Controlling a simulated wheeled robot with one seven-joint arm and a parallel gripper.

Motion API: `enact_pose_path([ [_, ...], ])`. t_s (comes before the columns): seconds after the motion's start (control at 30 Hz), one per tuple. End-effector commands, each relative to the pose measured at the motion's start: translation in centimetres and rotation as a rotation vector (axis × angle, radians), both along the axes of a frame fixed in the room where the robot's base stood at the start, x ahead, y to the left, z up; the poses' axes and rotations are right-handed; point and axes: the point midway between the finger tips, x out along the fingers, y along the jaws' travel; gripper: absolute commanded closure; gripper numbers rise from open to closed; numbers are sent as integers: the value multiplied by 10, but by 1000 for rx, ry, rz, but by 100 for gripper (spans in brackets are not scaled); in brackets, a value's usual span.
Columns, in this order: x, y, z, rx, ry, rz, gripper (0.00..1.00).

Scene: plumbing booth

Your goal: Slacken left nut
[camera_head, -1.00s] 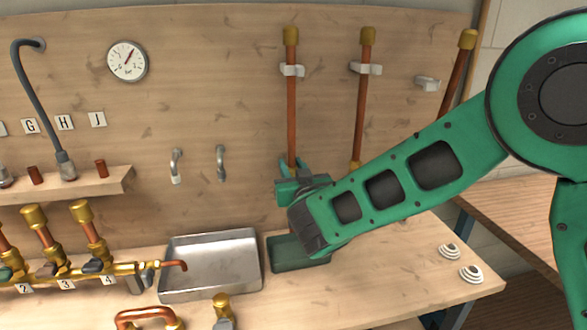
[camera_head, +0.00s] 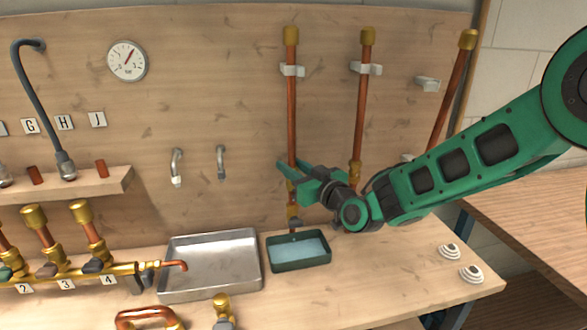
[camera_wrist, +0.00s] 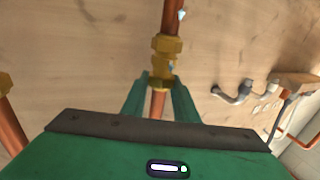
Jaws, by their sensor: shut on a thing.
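The left upright copper pipe (camera_head: 291,110) is on the wooden wall, with a brass fitting behind my jaws. My gripper (camera_head: 290,182) reaches it from the right. In the wrist view, the fitting has a brass nut (camera_wrist: 158,80) at the fingertips and another brass nut (camera_wrist: 166,46) farther out. My gripper (camera_wrist: 155,90) has a finger on each side of the nearer nut and is shut on it. Pale specks, perhaps drops, show by the pipe beyond the fitting. A small green tray (camera_head: 272,254) with a pale blue surface inside stands below the pipe.
A second copper pipe (camera_head: 361,110) stands close to the right, by my arm. A metal tray (camera_head: 166,270) is on the bench to the left. White discs (camera_head: 471,274) lie at the bench's right.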

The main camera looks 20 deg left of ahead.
Motion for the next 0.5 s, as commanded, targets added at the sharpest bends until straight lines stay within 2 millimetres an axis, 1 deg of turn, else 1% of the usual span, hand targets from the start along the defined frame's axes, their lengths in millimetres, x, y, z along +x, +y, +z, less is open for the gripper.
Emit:
enact_pose_path([
  [0.03,5,-5,-3,-5,1,6,96],
  [0.5,6,-5,-4,-6,2,208,96],
])
